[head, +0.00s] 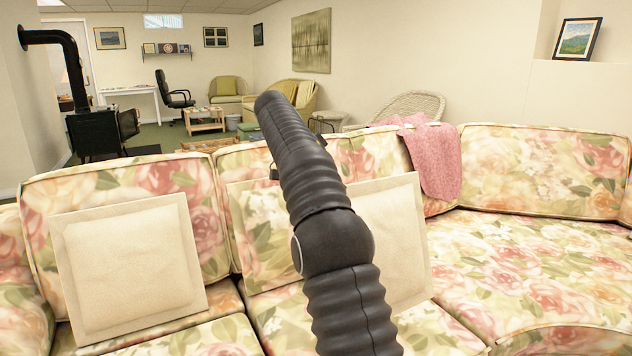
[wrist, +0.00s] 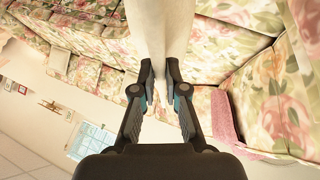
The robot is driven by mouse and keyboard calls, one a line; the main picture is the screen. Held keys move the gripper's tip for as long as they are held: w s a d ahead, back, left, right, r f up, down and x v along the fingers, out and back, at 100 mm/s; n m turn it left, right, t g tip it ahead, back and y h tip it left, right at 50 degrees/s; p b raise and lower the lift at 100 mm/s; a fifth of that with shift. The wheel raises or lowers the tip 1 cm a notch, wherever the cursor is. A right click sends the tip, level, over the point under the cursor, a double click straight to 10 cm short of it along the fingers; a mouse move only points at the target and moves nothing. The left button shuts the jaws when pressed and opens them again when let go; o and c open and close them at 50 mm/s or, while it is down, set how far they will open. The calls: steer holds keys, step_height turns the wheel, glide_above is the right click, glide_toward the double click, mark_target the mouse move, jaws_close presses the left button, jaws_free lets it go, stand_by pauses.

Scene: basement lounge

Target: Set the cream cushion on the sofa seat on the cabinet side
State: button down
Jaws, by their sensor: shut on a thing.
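My gripper (wrist: 160,70) is shut on a pale cream cushion (wrist: 160,28), seen nearly edge-on in the wrist view. In the head view my arm hides the gripper. A cream cushion (head: 398,235) shows partly behind my arm, in front of the sofa back; it appears to be the held one, and whether it touches the seat cannot be told. A second square cream cushion (head: 132,265) leans against the backrest on the left seat. The floral sofa (head: 500,262) runs across the view and bends at the right. No cabinet can be made out.
A pink throw (head: 434,160) hangs over the sofa back right of my arm. The right seat is bare. Behind the sofa are a black stove (head: 95,133), wicker chairs (head: 295,97) and a low table (head: 204,119). A framed picture (head: 577,39) stands on a ledge.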

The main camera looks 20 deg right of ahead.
steer(key=f, duration=0.2)
steer(key=a+f, duration=0.1)
steer(key=f, duration=0.2)
steer(key=shift+a+f, duration=0.15)
steer(key=shift+f, duration=0.9)
steer(key=c, duration=1.1)
jaws_free()
steer(key=shift+c, duration=0.2)
